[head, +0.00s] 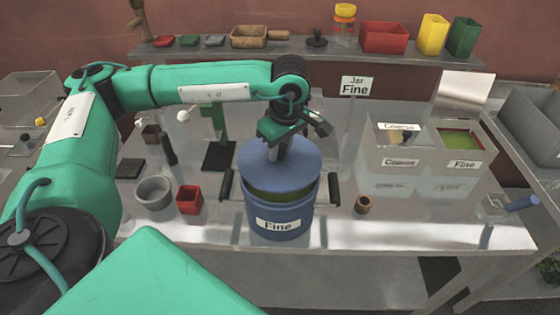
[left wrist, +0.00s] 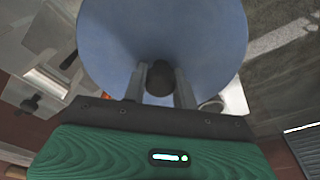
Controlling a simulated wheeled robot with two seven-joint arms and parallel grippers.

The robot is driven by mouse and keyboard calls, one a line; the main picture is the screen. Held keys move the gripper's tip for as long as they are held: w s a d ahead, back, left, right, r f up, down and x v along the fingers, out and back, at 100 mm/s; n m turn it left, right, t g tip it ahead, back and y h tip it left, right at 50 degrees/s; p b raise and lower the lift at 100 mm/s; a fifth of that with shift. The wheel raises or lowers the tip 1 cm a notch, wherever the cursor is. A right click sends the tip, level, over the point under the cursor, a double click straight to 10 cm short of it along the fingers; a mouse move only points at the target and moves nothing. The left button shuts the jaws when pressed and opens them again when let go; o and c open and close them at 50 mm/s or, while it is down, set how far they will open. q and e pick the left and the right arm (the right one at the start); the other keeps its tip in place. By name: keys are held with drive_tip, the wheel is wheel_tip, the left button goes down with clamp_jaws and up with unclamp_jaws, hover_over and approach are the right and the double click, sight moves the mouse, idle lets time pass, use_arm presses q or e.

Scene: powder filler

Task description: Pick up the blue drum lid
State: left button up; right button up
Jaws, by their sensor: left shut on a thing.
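The blue drum lid (head: 290,171) is a round blue disc in the head view. It sits tilted or raised over the blue drum (head: 282,210), with a dark green band of the drum's inside showing under its front edge. My left gripper (head: 277,152) comes down from above and is shut on the lid's knob. In the left wrist view the lid (left wrist: 205,35) fills the upper middle, and the dark knob (left wrist: 160,78) is between the two fingers of the gripper (left wrist: 160,90). The drum has a "Fine" label and dark side handles. My right gripper is not in view.
A grey bowl (head: 153,192) and a red cup (head: 189,199) stand left of the drum. A small brown cup (head: 362,204) is at its right. Clear bins labelled Coarse (head: 398,180) and Fine (head: 462,178) stand further right. A shelf (head: 300,50) with containers runs along the back.

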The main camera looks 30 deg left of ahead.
sight(281, 146)
use_arm(q)
wheel_tip(281, 146, up, 8)
drive_tip(key=shift+r+b, duration=0.25)
drive_tip(key=shift+b, duration=1)
wheel_tip(281, 146, up, 7)
drive_tip(key=shift+r, duration=0.15)
